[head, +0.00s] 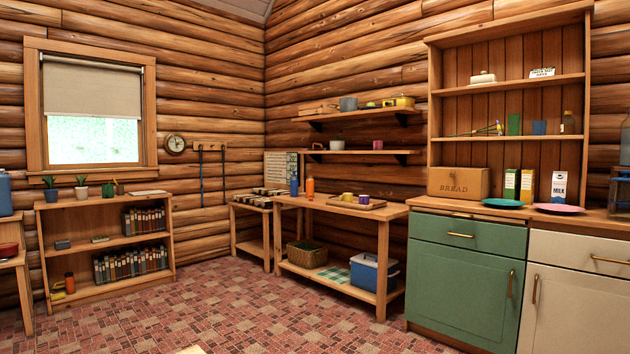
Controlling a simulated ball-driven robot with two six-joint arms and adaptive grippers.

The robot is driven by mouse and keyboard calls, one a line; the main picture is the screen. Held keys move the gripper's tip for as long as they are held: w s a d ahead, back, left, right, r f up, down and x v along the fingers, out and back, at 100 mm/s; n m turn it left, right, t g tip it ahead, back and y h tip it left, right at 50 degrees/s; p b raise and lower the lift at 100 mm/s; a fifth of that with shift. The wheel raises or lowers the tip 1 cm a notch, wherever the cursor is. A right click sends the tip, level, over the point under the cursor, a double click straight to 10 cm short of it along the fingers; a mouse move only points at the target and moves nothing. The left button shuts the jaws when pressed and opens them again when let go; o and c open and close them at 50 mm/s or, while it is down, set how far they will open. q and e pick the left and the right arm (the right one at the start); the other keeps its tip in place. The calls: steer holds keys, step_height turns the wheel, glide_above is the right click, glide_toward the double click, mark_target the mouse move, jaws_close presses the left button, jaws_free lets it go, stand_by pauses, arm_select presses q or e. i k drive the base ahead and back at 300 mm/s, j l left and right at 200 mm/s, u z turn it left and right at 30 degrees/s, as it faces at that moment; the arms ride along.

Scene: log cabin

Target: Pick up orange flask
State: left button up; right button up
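An orange flask (310,189) stands upright on the wooden side table (391,210) against the back wall, in the middle of the head view. A slim blue bottle (294,187) stands just left of it. To its right is a wooden tray (342,204) with a yellow mug (347,197) and a purple mug (364,199). Another orange item with a dark top (70,283) stands on the bottom shelf of the low bookcase at left; it is too small to identify surely. Neither of my grippers is in view.
A red patterned floor (240,310) lies open before the side table. A blue cooler (372,271) and a basket (306,253) sit on its lower shelf. A green cabinet (463,285) stands to the right, a low bookcase (105,220) to the left.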

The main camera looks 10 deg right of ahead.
mark_target(310, 182)
steer(key=i+l+z, duration=1)
steer(key=i+z, duration=0.25)
steer(key=z, duration=0.15)
steer(key=i+u, duration=0.2)
steer(key=i, duration=0.25)
steer(key=i+l+u, duration=0.15)
steer(key=i, duration=0.3)
steer(key=i+j+u, duration=0.15)
steer(key=i+u, duration=0.25)
steer(key=i+j+u, duration=0.1)
steer(key=u, duration=0.3)
steer(key=i+u, duration=0.4)
steer(key=i+l+u, duration=0.2)
steer(key=u, duration=0.25)
steer(key=i+j+u, duration=0.2)
steer(key=i, duration=1.35)
steer(key=l, duration=0.1)
